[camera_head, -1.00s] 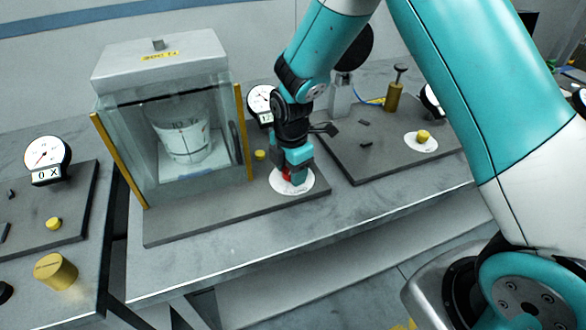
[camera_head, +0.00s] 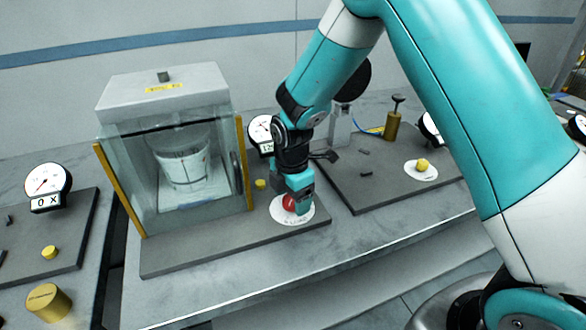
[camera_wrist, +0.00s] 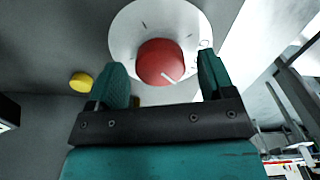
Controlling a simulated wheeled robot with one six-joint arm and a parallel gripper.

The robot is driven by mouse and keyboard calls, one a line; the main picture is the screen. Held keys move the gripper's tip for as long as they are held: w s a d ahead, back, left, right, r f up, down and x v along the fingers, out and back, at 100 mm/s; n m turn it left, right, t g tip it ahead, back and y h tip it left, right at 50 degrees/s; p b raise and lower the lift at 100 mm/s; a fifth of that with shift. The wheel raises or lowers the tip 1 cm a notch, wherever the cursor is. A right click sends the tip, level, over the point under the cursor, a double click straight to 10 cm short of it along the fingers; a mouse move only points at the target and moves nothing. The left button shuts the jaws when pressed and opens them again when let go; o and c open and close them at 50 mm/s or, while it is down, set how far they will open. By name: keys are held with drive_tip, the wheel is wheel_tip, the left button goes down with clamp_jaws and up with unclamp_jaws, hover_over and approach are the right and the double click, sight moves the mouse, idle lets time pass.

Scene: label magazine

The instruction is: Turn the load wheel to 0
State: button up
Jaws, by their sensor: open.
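The load wheel (camera_head: 289,203) is a red knob on a white round dial (camera_head: 284,216) with dark marks, at the front right of the middle grey plate. In the wrist view the red knob (camera_wrist: 158,58) shows a pale pointer line toward its lower right. The marks on the dial (camera_wrist: 128,30) are too small to read. My gripper (camera_head: 298,201) is at the wheel, and its fingers hide part of it in the head view. In the wrist view my gripper (camera_wrist: 161,66) is open, with one finger on each side of the knob and a gap visible at both sides.
A glass-walled case (camera_head: 125,180) with a white vessel stands left of the wheel. A gauge (camera_head: 261,128) behind my gripper is partly hidden; its readout begins "12". A small yellow button (camera_head: 260,184) sits behind the wheel. A right-hand plate carries a yellow knob (camera_head: 422,164).

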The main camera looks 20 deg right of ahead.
wheel_tip(320, 180, up, 16)
drive_tip(key=b, duration=0.1)
drive_tip(key=shift+r+b, duration=0.2)
drive_tip(key=shift+b, duration=0.1)
